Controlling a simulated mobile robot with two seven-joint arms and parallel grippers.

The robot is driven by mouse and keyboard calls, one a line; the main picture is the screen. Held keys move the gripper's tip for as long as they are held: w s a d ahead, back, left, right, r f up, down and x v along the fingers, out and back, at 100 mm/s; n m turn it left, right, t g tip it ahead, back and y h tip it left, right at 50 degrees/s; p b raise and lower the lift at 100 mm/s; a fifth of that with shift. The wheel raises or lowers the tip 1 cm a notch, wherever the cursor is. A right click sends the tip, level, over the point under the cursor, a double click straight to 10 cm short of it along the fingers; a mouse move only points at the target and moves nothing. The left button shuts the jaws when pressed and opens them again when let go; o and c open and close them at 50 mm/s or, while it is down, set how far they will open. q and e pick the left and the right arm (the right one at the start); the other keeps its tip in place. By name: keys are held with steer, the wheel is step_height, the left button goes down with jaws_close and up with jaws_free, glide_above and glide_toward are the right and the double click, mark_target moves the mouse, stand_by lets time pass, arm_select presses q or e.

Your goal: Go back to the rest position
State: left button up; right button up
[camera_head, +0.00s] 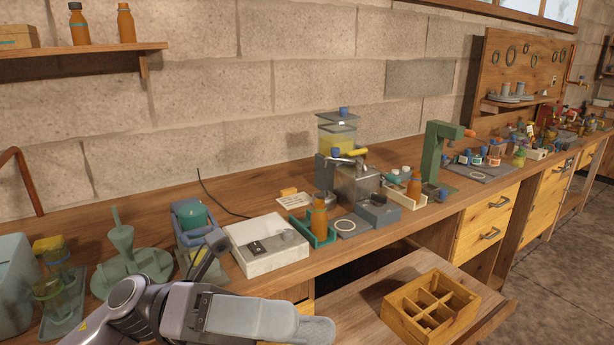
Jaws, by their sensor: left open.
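My left arm comes in from the lower left and lies across the bottom of the view, in front of the bench. Its pale grey end, with my left gripper (314,329), is at the bottom edge, left of the open drawer's crate. The gripper is open and I see nothing held in it. Its fingers are hard to make out from this angle. My right gripper is not in view.
A divided wooden crate (398,321) sits on a pulled-out board (490,305). Floor is clear at right.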

arm_select(q)
steer(key=w+a+f+n+t+h, duration=0.1)
steer(key=w+a+f+n+t, duration=0.2)
steer(key=n+t, duration=0.65)
steer(key=w+a+f+n+t+h, duration=0.1)
steer(key=w+f+n+t, duration=0.1)
steer(key=w+n+t, duration=0.5)
steer(key=a+f+n+t+y, duration=0.35)
steer(key=f+n+y, duration=0.2)
steer(key=n, duration=0.35)
steer(key=a+f+n+t+y, duration=0.2)
steer(key=f+n+t+y, duration=0.35)
steer(key=n, duration=0.25)
steer(key=s+a+f+n+g+y, duration=0.3)
steer(key=s+f, duration=0.1)
steer(key=f, duration=0.4)
steer(key=s+a+f+n+g+y, duration=0.2)
steer(key=s+a+f+n, duration=0.1)
steer(key=f, duration=0.6)
steer(key=s+a+f+n+g+y, duration=0.3)
steer(key=s+f+n, duration=0.2)
steer(key=f, duration=0.3)
steer(key=shift+s+f+g+y, duration=0.25)
steer(key=shift+s+g+y, duration=0.1)
steer(key=shift+s, duration=0.55)
